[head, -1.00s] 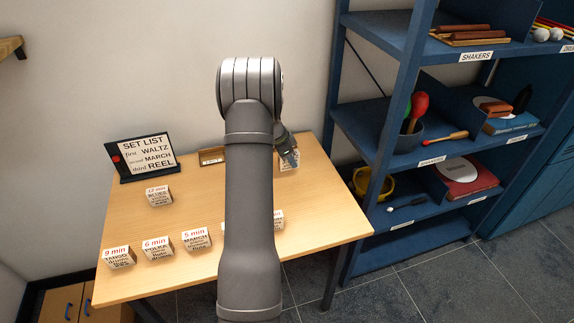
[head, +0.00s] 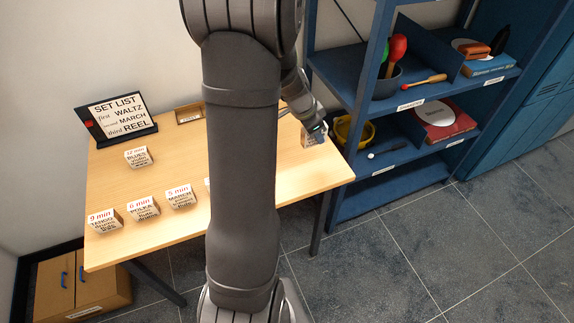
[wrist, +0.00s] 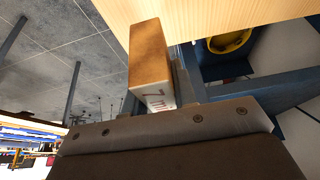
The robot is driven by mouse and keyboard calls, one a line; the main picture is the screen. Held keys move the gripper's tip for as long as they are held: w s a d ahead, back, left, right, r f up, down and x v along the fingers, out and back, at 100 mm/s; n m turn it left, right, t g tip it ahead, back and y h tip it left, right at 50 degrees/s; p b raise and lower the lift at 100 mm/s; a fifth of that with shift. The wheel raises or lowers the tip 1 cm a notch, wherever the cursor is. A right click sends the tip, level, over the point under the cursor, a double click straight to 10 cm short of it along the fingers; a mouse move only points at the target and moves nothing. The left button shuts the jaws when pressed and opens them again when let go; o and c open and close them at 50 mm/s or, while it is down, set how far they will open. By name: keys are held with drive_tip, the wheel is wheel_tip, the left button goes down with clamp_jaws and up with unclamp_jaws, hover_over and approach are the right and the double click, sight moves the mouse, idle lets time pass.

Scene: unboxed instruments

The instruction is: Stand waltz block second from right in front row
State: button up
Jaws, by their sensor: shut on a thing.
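My gripper (head: 316,132) is shut on a block (head: 311,139) near the right edge of the table, largely past my arm. In the wrist view the held block (wrist: 150,55) shows a bare brown face and a white label with red print, perhaps a 7; its name is not readable. In the front row stand the tango block (head: 104,221), the polka block (head: 144,208) and the march block (head: 180,197), left to right. A sliver of another block (head: 207,184) shows beside my arm, which hides the row's right part. The blues block (head: 138,157) stands behind the row.
The set list sign (head: 118,117) stands at the table's back left, reading waltz, march, reel. A small wooden item (head: 189,113) is at the back. The table (head: 172,239) is clear between rows.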

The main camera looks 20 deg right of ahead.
drive_tip(key=s+a, duration=0.2)
drive_tip(key=s, duration=0.6)
drive_tip(key=w+a+f, duration=0.2)
drive_tip(key=w, duration=0.1)
drive_tip(key=w+a+f, duration=0.1)
drive_tip(key=w+f, duration=0.2)
drive_tip(key=w+a+f, duration=0.2)
drive_tip(key=w, duration=0.2)
drive_tip(key=shift+a+f, duration=0.2)
drive_tip(key=shift+a, duration=0.1)
drive_tip(key=shift+f, duration=1.95)
drive_tip(key=shift+f, duration=0.15)
drive_tip(key=o, duration=1)
